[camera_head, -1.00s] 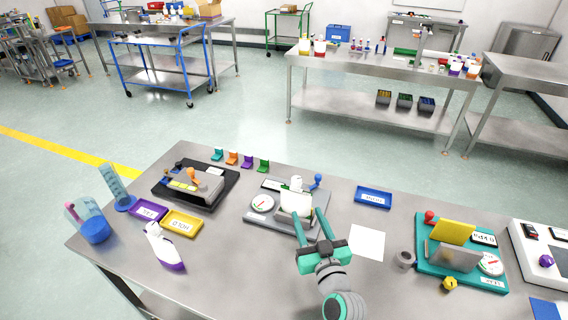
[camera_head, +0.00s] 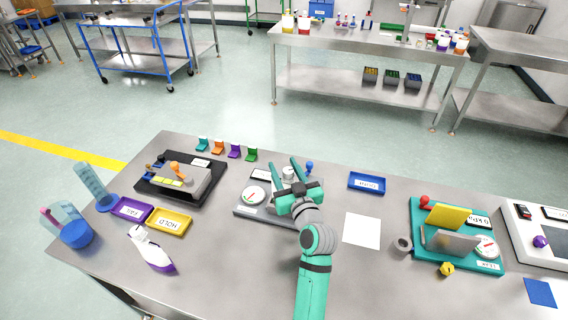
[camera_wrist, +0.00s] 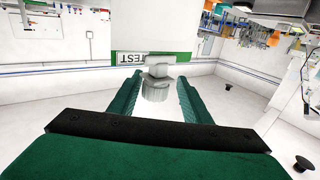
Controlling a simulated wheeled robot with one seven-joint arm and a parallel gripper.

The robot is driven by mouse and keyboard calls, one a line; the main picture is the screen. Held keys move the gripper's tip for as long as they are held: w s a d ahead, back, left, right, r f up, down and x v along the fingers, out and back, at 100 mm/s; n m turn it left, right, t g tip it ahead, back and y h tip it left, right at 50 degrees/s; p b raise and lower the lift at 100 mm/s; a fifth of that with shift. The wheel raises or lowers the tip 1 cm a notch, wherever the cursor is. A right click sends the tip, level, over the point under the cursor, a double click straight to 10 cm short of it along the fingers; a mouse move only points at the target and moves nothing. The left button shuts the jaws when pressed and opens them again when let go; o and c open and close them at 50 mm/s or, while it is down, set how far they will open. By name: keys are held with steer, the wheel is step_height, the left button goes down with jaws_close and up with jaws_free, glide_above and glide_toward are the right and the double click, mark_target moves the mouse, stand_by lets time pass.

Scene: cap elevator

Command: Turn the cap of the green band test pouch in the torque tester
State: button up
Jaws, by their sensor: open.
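The white test pouch (camera_wrist: 150,22) shows in the wrist view with a green band (camera_wrist: 128,58) marked TEST. Its grey ribbed cap (camera_wrist: 157,88) points toward my gripper. In the head view my arm mostly hides the pouch, held in the torque tester, a grey station (camera_head: 243,212) with a round dial (camera_head: 253,195). My gripper (camera_head: 284,162) is open over this station. In the wrist view the green fingers of my gripper (camera_wrist: 157,84) lie left and right of the cap, with gaps on both sides.
A blue tray (camera_head: 367,182) and white sheet (camera_head: 362,231) lie right of the station. Further right is a teal station (camera_head: 455,262) with a dial. Left are a black station (camera_head: 150,190), purple and yellow trays (camera_head: 167,234), and a white-purple pouch (camera_head: 152,251).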

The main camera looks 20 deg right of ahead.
mark_target(290, 175)
steer(key=shift+w+d, duration=0.2)
steer(key=shift+w, duration=0.35)
steer(key=shift+w+d, duration=0.15)
steer(key=shift+w, duration=0.35)
steer(key=c, duration=1.1)
steer(key=shift+o, duration=0.2)
steer(key=shift+w+m+h, duration=0.1)
steer(key=shift+m+h, duration=0.2)
steer(key=shift+h, duration=0.2)
steer(key=shift+d, duration=0.1)
steer(key=o, duration=1.1)
steer(key=shift+c, duration=0.2)
steer(key=s, duration=1.1)
steer(key=shift+a, duration=0.25)
